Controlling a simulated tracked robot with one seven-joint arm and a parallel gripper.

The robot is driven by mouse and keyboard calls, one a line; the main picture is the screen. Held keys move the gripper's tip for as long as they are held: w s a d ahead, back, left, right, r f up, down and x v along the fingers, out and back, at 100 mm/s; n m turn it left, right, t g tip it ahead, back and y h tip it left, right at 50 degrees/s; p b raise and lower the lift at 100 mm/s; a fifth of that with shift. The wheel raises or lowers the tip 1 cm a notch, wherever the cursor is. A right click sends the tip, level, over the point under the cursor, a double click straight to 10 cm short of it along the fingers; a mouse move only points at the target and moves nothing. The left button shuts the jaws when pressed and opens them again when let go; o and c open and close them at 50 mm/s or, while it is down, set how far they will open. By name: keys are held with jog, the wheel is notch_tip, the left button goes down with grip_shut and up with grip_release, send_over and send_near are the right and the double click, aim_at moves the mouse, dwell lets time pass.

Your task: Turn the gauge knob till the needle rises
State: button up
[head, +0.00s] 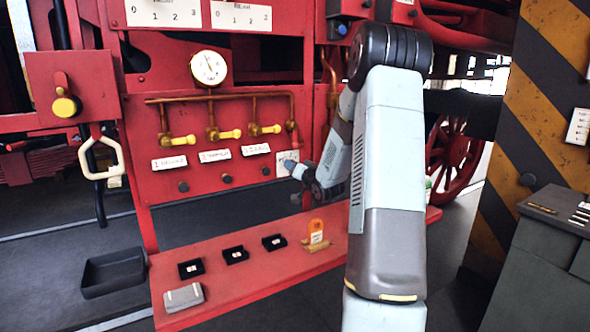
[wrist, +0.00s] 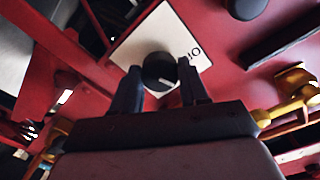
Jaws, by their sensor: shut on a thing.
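The round white gauge (head: 208,68) sits on the red panel in the head view. Its thin needle is too small to read with certainty. The gauge knob (wrist: 158,72) is black and round, with a light pointer mark, on a white plate (wrist: 176,28) with lettering. In the wrist view my gripper (wrist: 159,80) has one finger on each side of the knob and is shut on it. In the head view my gripper (head: 293,168) reaches the white plate (head: 287,157) at the panel's lower right and hides the knob.
Copper pipes with several yellow-handled valves (head: 230,134) run left of the plate above white labels. Below, a red shelf (head: 240,283) holds small black boxes (head: 235,255), an orange tag on a stand (head: 316,232) and a grey block (head: 184,297). A black tray (head: 112,272) is at left.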

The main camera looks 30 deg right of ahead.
jog(key=o, duration=1.1)
jog(key=shift+c, duration=0.2)
jog(key=s, duration=1.3)
jog(key=shift+s, duration=0.4)
jog(key=shift+d, duration=0.1)
jog(key=shift+r, duration=0.1)
